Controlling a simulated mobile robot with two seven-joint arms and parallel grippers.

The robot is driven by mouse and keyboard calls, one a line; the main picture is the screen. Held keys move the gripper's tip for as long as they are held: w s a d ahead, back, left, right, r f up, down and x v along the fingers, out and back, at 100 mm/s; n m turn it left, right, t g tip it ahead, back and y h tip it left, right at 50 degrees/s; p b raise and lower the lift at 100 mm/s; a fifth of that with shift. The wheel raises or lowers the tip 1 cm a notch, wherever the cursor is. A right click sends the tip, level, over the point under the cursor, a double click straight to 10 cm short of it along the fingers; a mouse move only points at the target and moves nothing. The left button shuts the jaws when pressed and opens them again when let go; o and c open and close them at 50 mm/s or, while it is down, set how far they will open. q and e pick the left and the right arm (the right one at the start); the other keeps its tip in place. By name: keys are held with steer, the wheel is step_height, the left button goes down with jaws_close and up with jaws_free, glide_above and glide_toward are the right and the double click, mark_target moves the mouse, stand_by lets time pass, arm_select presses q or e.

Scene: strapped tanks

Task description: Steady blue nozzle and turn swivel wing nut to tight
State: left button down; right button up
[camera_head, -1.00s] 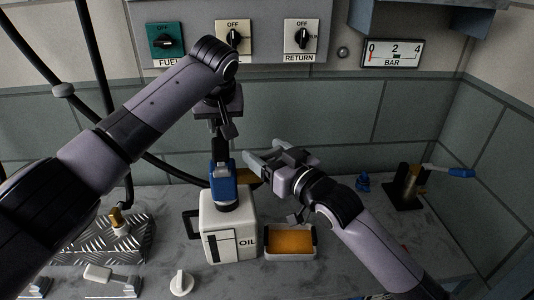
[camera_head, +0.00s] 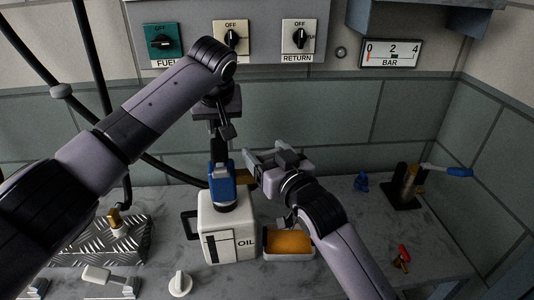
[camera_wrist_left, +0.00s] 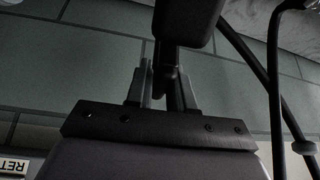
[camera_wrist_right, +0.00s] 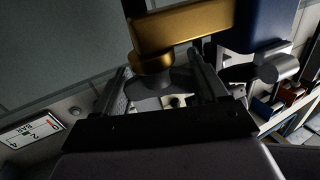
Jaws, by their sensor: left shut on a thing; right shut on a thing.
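The blue nozzle (camera_head: 222,187) stands upright on top of the white oil tank (camera_head: 230,235). My left gripper (camera_head: 219,130) comes down from above and is shut on the dark upper part of the nozzle; in the left wrist view a dark post (camera_wrist_left: 170,85) stands between its fingers. The brass swivel wing nut (camera_head: 243,177) sticks out at the nozzle's right side. My right gripper (camera_head: 252,170) is at the wing nut from the right, shut on it.
An orange-filled tray (camera_head: 290,242) stands right of the tank, under my right arm. A ridged metal block with a brass fitting (camera_head: 116,220) is at left. A white knob (camera_head: 180,284) lies in front. A red valve (camera_head: 402,258) and a dark stand with blue lever (camera_head: 405,187) are at right.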

steer(key=o, duration=1.1)
steer(key=shift+a, duration=0.25)
steer(key=shift+c, duration=0.2)
steer(key=shift+d, duration=0.1)
steer(key=shift+s+d, duration=0.1)
steer(key=v, duration=1.1)
steer(key=shift+s+d, duration=0.15)
steer(key=shift+s, duration=0.2)
